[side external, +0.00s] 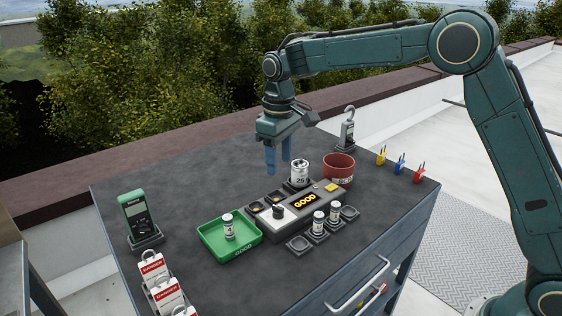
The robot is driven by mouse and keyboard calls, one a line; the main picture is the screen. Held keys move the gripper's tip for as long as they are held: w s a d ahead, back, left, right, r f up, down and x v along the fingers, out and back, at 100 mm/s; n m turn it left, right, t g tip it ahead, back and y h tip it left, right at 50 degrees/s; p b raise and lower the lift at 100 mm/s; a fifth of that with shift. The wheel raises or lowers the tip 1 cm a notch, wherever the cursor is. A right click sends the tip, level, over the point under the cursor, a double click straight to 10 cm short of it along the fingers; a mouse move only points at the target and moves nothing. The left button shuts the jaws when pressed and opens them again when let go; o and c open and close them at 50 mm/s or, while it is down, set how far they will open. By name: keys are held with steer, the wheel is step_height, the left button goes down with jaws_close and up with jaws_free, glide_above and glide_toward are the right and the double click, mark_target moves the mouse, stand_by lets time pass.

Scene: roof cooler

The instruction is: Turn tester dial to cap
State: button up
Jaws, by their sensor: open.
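The tester (318,204) is a dark grey box with a light face, lying on the table with a lit display reading "GOOD" (304,200). Its black dial knob (278,212) stands on the left part of the face; which mark it points to is too small to tell. A silver can-shaped capacitor (299,172) marked "25" stands upright at the tester's back edge. My gripper (278,162) points down with blue fingers, open and empty. In the picture it is above and behind the dial, left of the silver can, and apart from both.
A green tray (209,233) holds one small can. Small cans stand in holders (299,244) in front of the tester. The table's back left is clear.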

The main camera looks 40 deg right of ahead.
mark_target(278, 207)
steer(key=shift+w+a+f, duration=0.1)
steer(key=shift+w+f, duration=0.05)
steer(key=shift+f, duration=0.1)
steer(key=shift+f, duration=6.85)
steer(key=c, duration=1)
